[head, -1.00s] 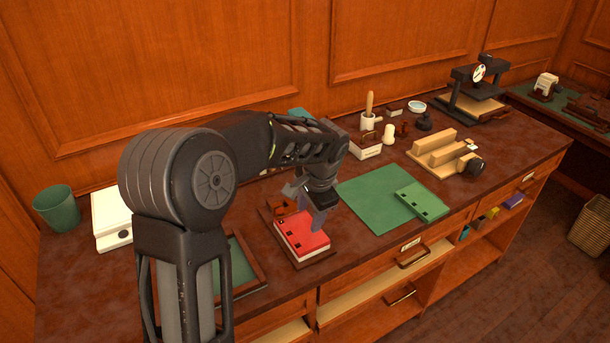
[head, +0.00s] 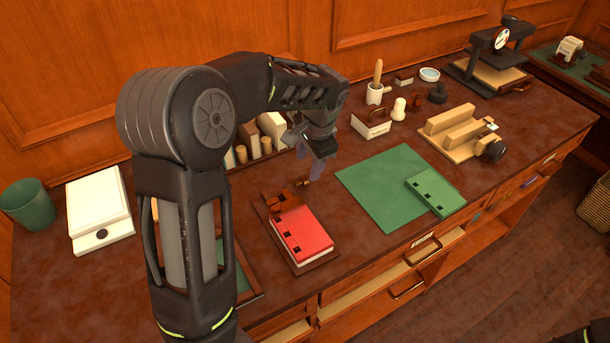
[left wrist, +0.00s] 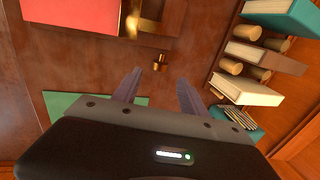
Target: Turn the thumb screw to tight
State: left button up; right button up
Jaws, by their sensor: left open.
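The small brass thumb screw (head: 304,183) sticks out from the right side of a brown wooden clamp (head: 281,203) at the back end of the red book (head: 303,233). The book lies on a dark wooden board. In the left wrist view the thumb screw (left wrist: 160,62) shows just beyond my fingertips, roughly centred between them. My left gripper (head: 312,168) is open and empty, behind and above the screw, with a gap between them. Its two fingers also show in the left wrist view (left wrist: 158,80).
A green mat (head: 385,190) with a green punched block (head: 436,192) lies to the right. Upright books and wooden cylinders (head: 270,128) stand behind my left gripper. A white box (head: 372,128) stands behind the mat. The tabletop between clamp and mat is clear.

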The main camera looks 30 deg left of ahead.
aim_at(305, 178)
pick_arm(q)
jog(key=p+x, duration=0.1)
jog(key=x, duration=0.6)
jog(key=shift+f, duration=0.2)
jog(key=shift+c, duration=0.3)
grip_shut()
